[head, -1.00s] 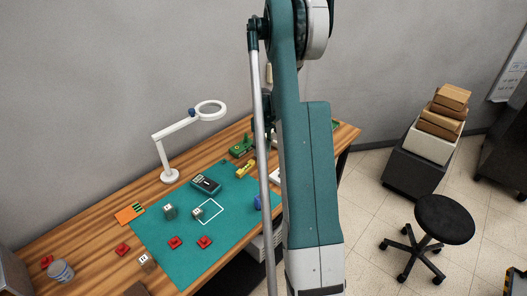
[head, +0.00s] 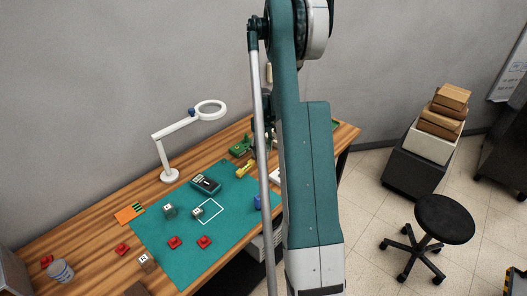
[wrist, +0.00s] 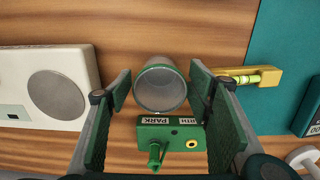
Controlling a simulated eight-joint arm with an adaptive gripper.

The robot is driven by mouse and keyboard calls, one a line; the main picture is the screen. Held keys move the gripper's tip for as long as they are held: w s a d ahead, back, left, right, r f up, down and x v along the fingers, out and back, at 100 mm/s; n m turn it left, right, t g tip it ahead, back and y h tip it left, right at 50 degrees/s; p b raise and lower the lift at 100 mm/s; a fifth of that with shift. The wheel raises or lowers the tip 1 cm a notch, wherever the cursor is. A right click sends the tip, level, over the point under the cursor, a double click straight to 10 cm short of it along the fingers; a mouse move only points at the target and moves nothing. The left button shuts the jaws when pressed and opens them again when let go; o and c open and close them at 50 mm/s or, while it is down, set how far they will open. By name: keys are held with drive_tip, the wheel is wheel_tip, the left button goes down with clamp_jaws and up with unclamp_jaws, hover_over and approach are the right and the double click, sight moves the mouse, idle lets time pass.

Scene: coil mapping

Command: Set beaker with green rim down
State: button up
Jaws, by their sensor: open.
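The beaker with green rim (wrist: 153,68) is in the wrist view, a clear grey vessel with its round mouth facing the camera. It is between the two spread fingers of my gripper (wrist: 160,92), with visible gaps on both sides. My gripper is open. The beaker appears to stand on the wooden table, though its base is hidden. In the head view I cannot make out the beaker, and my arm covers much of that area.
A green labelled block (wrist: 170,137) with a post lies close below the beaker. A yellow level (wrist: 250,77) is right, near the teal mat (wrist: 290,50). A white device with a round plate (wrist: 80,65) is left. A magnifier lamp (head: 170,175) stands behind the mat.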

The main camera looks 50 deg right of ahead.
wheel_tip(320, 180, up, 12)
idle(0.6)
drive_tip(key=shift+r, duration=0.1)
idle(0.5)
drive_tip(key=s+a+r+t, duration=0.1)
drive_tip(key=s+a+r, duration=0.1)
drive_tip(key=a+r, duration=0.65)
drive_tip(key=s+a+r+t+h, duration=0.1)
drive_tip(key=a+r, duration=0.3)
drive_tip(key=a, duration=0.9)
drive_tip(key=s+a+r+t, duration=0.1)
drive_tip(key=s+a+r, duration=0.1)
drive_tip(key=a+r, duration=0.65)
drive_tip(key=s+a+f+t, duration=0.1)
drive_tip(key=s+a+t, duration=0.1)
drive_tip(key=s+a, duration=0.7)
drive_tip(key=s+a+f+t+y, duration=0.1)
drive_tip(key=s+a+t, duration=0.1)
drive_tip(key=s+a, duration=0.8)
drive_tip(key=a, duration=0.6)
drive_tip(key=shift+a+f, duration=0.4)
